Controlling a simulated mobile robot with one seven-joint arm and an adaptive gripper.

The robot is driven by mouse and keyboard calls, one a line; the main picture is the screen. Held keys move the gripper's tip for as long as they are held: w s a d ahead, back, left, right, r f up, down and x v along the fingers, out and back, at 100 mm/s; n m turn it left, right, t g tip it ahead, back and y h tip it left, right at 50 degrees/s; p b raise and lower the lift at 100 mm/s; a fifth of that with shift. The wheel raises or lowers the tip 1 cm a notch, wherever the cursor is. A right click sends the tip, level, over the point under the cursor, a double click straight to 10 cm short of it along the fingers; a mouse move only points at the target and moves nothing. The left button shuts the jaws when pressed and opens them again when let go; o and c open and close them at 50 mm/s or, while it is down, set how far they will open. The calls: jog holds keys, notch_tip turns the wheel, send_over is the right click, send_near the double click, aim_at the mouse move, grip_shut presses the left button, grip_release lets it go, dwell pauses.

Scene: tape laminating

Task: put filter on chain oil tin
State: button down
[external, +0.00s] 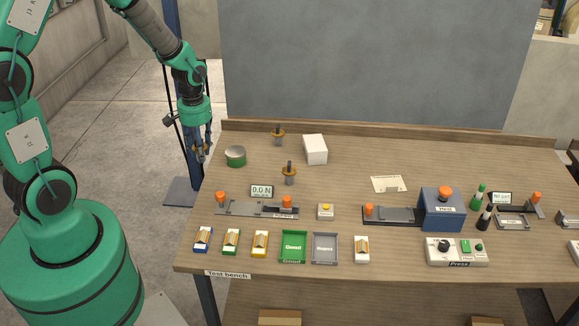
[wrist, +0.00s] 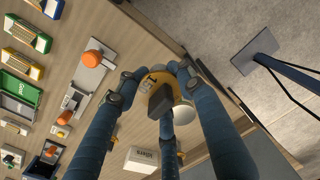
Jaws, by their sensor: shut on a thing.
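My gripper (external: 201,152) is above the floor just off the bench's left edge. In the wrist view its fingers (wrist: 157,85) are closed around an orange-yellow disc with a dark grey block, which I take as the filter (wrist: 155,78); it bears a partly readable number. In the wrist view a pale round top (wrist: 184,120) shows partly hidden behind the fingers.
Two similar orange discs on grey posts (external: 278,136) (external: 289,172) stand right of the tin. A white box (external: 315,149) is farther right. A force display (external: 262,191) and a clamp fixture (external: 255,209) lie in front. A raised ledge (external: 380,138) runs along the back.

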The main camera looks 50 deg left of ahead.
jog(key=w+a, duration=0.1)
jog(key=w, duration=0.4)
jog(key=w+a+f, duration=0.1)
jog(key=w, duration=0.4)
jog(key=w+a+b, duration=0.1)
jog(key=w+a, duration=0.1)
jog(key=w, duration=0.3)
jog(key=shift+w+f, duration=0.25)
jog(key=shift+f, duration=0.1)
jog(key=shift+f, duration=1.65)
jog(key=shift+f+b, duration=0.2)
jog(key=shift+b, duration=0.15)
jog(key=c, duration=1.1)
grip_release()
jog(key=shift+r, duration=0.1)
notch_tip(320, 180, up, 12)
jog(key=p, duration=0.1)
jog(key=shift+d+p, duration=0.15)
jog(key=shift+p, duration=0.15)
jog(key=shift+r, duration=0.1)
